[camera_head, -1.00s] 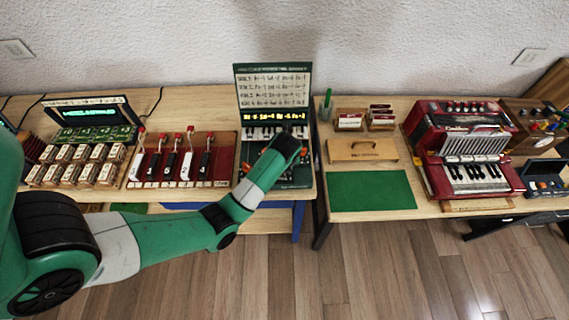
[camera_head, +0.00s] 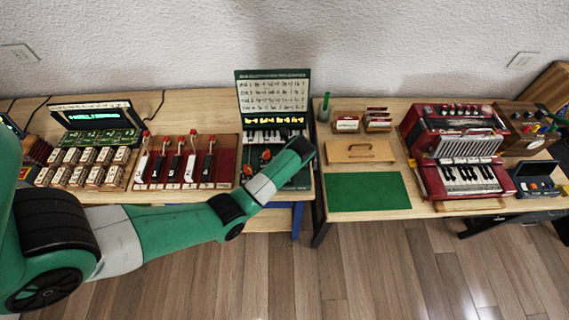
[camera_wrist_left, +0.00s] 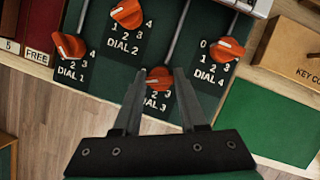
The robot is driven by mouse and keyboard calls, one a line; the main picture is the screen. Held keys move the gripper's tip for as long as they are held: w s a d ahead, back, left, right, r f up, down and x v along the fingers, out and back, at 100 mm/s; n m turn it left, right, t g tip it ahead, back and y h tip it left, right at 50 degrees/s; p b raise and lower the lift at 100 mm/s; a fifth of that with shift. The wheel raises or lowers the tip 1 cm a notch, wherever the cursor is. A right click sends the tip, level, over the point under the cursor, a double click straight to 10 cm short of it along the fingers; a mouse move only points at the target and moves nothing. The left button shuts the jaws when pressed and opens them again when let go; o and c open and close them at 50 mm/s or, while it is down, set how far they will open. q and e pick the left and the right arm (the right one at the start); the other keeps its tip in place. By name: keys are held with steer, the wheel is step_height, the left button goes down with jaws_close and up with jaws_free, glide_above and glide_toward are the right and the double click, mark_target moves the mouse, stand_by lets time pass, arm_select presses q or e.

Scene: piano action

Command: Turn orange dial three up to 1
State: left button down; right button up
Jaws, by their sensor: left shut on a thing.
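Orange dial three (camera_wrist_left: 158,77) is on a dark green panel (camera_wrist_left: 122,58), above its label DIAL 3. My left gripper (camera_wrist_left: 159,76) is shut on it, one finger on each side. Its 2 and 3 show below it; the other digits are hidden by a finger. Its white mark is partly hidden, so I cannot tell its setting. Orange dial one (camera_wrist_left: 69,46), dial two (camera_wrist_left: 127,13) and dial four (camera_wrist_left: 229,48) stand apart from the fingers. In the head view my left wrist (camera_head: 297,150) covers the right part of the panel. My right gripper is not in view.
A green board with a printed chart (camera_head: 273,92) stands behind the panel. Several red-tipped levers (camera_head: 190,160) stand to its left. A wooden box with a handle (camera_head: 359,151) and a green mat (camera_head: 368,191) lie on the table to its right.

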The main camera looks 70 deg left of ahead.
arm_select(q)
steer(key=shift+n+g, duration=0.3)
steer(key=shift+n, duration=0.6)
steer(key=shift+w+n+g, duration=0.1)
steer(key=shift+n+g, duration=0.4)
steer(key=shift+n, duration=0.6)
steer(key=shift+c, duration=2.4)
jaws_free()
